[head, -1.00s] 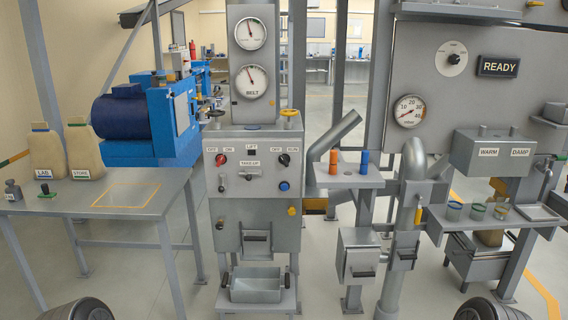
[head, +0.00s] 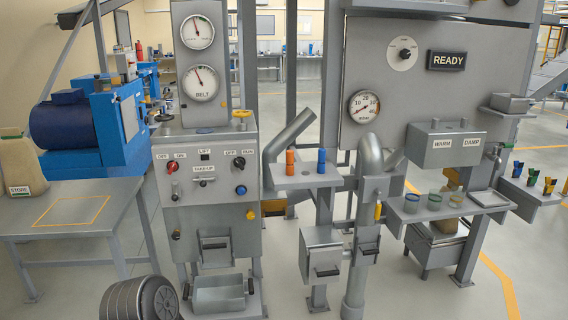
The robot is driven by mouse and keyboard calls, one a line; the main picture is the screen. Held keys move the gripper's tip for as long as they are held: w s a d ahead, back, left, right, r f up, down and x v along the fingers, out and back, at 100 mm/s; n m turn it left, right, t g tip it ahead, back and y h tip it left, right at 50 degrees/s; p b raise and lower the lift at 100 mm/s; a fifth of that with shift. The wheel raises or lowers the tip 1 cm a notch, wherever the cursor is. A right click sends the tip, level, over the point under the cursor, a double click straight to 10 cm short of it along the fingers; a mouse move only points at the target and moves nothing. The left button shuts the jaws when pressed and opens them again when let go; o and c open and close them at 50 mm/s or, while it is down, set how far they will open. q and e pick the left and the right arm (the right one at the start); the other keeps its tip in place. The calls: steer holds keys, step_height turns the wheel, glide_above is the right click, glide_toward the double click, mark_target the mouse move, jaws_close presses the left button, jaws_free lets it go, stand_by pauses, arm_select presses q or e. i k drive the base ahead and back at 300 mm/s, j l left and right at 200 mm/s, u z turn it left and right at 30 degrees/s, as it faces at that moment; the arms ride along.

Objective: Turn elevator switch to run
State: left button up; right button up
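The grey control cabinet (head: 207,218) stands left of centre. On its panel a black knob (head: 240,162) sits under the labels OFF and RUN, at the right. Its pointer is too small to read. A red knob (head: 172,168) sits under a second pair of labels, with ON on the right. A LIFT label (head: 205,153) is between the two pairs. A blue button (head: 241,190) is below the black knob.
Floor in front of the pipe stands is open.

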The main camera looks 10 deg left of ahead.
mark_target(240, 162)
steer(key=i+j+z, duration=0.3)
steer(key=i+j, duration=0.15)
steer(key=i, duration=0.2)
steer(key=i+j+z, duration=0.25)
steer(key=i+j, duration=0.3)
steer(key=j, duration=0.05)
